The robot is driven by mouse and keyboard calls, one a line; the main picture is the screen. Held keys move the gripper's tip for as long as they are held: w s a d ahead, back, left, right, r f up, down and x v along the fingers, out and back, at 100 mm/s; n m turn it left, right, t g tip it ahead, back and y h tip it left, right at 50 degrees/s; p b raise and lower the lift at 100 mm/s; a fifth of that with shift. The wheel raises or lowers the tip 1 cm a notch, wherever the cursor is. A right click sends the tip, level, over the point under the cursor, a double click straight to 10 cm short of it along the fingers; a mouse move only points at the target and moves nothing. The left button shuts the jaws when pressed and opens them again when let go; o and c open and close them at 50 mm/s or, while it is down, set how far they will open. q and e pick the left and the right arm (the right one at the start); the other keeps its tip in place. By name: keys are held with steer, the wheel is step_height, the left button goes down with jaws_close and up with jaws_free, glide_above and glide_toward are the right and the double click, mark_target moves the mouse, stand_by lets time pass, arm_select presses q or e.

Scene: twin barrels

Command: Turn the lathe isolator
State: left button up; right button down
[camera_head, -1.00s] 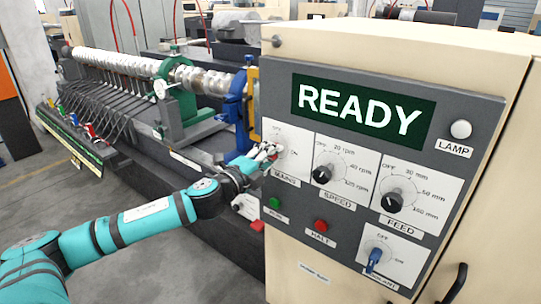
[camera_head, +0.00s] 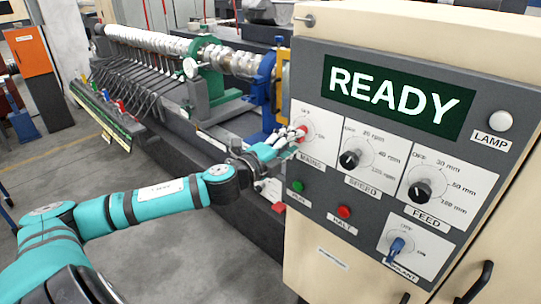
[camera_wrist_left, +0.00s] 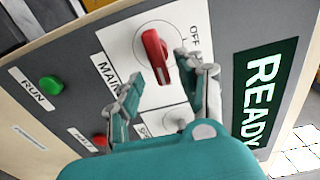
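The lathe isolator is a red handle (camera_wrist_left: 157,57) on a white plate labelled MAINS. In the head view, the red handle (camera_head: 303,130) shows just beyond my left fingertips. In the wrist view, the handle lies crosswise to the direction of the OFF mark. My left gripper (camera_head: 291,139) is in front of the plate. In the wrist view, its fingers (camera_wrist_left: 158,78) are spread on either side of the handle, with gaps visible. Whether either finger touches it is unclear. The ON mark is hidden in the wrist view. My right gripper is not in view.
A READY display (camera_head: 393,95) is above the isolator. Speed (camera_head: 350,159) and feed (camera_head: 420,191) knobs are to its right. A green button (camera_head: 298,185), a red button (camera_head: 344,211) and a blue coolant switch (camera_head: 397,245) are below. The lathe (camera_head: 230,62) stands behind at left.

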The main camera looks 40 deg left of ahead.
arm_select(q)
steer(key=s, duration=0.9)
steer(key=shift+a, duration=0.35)
steer(key=shift+s, duration=0.1)
